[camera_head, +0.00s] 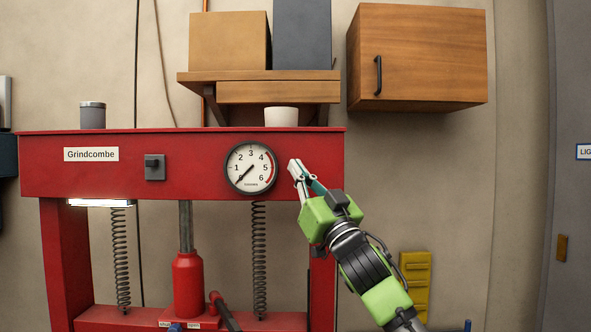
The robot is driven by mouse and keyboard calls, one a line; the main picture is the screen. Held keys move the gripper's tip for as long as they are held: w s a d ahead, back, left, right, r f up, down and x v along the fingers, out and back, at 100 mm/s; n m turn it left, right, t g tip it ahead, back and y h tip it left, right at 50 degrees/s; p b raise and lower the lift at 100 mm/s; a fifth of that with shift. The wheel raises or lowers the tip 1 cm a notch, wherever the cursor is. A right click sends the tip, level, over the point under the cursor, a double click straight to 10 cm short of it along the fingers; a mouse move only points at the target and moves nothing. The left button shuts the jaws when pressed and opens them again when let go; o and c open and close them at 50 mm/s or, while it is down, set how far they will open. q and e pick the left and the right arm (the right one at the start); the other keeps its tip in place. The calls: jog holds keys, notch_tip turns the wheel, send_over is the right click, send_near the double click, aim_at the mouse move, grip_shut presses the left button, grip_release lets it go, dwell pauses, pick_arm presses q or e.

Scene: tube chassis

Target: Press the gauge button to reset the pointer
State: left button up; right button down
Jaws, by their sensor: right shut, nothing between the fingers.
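The round gauge (251,167) is on the right part of the red press's top beam. It has a white dial, a dark rim and a red arc at its right edge. Its black pointer points to the lower left, near the low end of the scale. I cannot make out a separate button on the gauge. My right gripper (293,167), on a green and black arm, is shut and empty. Its fingertips are just right of the gauge in the picture, in front of the red beam; whether they touch anything I cannot tell. My left gripper is not in view.
The red press (200,189) has a grey switch box (155,167) left of the gauge. A grey canister (93,115) and a white cup (282,117) show along its top. A wooden shelf (258,76) and wooden cabinet (417,58) hang above.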

jog(key=shift+s, duration=0.55)
jog(key=shift+f, duration=0.1)
jog(key=shift+s+b, duration=0.55)
jog(key=shift+s, duration=1.9)
